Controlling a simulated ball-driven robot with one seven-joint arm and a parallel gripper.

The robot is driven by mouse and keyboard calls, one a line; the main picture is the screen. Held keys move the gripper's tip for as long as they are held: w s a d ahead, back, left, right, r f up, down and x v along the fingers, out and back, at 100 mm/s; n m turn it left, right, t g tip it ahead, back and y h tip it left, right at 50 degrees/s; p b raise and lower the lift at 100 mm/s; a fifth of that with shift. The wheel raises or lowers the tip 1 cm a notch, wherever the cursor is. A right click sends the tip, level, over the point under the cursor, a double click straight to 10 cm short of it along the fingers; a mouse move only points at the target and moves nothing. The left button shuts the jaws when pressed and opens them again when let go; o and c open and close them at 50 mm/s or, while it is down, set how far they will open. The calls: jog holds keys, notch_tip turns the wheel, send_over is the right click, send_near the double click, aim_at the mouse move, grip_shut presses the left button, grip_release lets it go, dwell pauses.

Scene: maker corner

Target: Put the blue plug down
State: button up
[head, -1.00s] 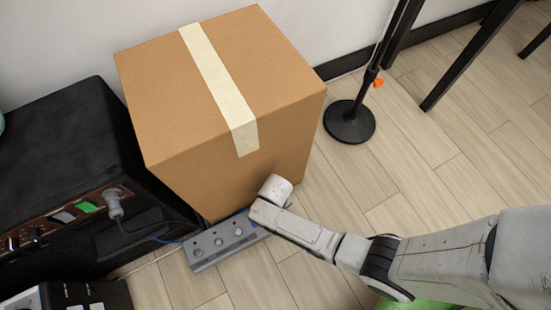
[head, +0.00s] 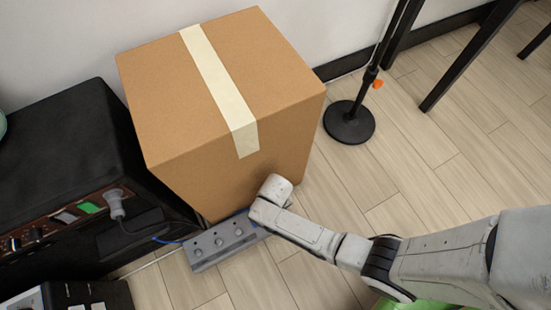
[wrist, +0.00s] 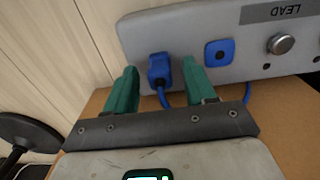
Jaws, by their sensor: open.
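The blue plug (wrist: 160,70) shows in the wrist view between my two teal fingers, with its blue cable running down from it. My gripper (wrist: 161,84) is open, with a gap on each side of the plug. The plug is against the side of the grey pedal box (wrist: 190,35), left of a blue socket (wrist: 219,53). I cannot tell whether it is seated in the box or only in front of it. In the head view the grey pedal box (head: 222,243) lies on the floor, and my arm's end hides the plug and fingers.
A large taped cardboard box (head: 235,110) stands close beside the pedal box and my arm's end. A black amplifier (head: 70,150) with a grey plug (head: 116,206) stands at left. A stand's round base (head: 349,124) is at upper right.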

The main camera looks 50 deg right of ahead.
notch_tip(320, 180, up, 12)
jog(key=p, duration=0.6)
jog(key=s+d+r+n, duration=0.1)
jog(key=s+d+r, duration=0.1)
jog(key=r, duration=0.5)
jog(key=s+d+r+n, duration=0.1)
jog(key=s+d+r, duration=0.2)
jog(key=r, duration=0.4)
jog(key=s+d+r+n+t, duration=0.1)
jog(key=s+d+r, duration=0.1)
jog(key=s+r, duration=0.3)
jog(key=shift+d+r, duration=0.4)
jog(key=shift+r, duration=0.5)
notch_tip(320, 180, up, 31)
jog(key=p, duration=3.1)
jog(key=shift+r, duration=0.15)
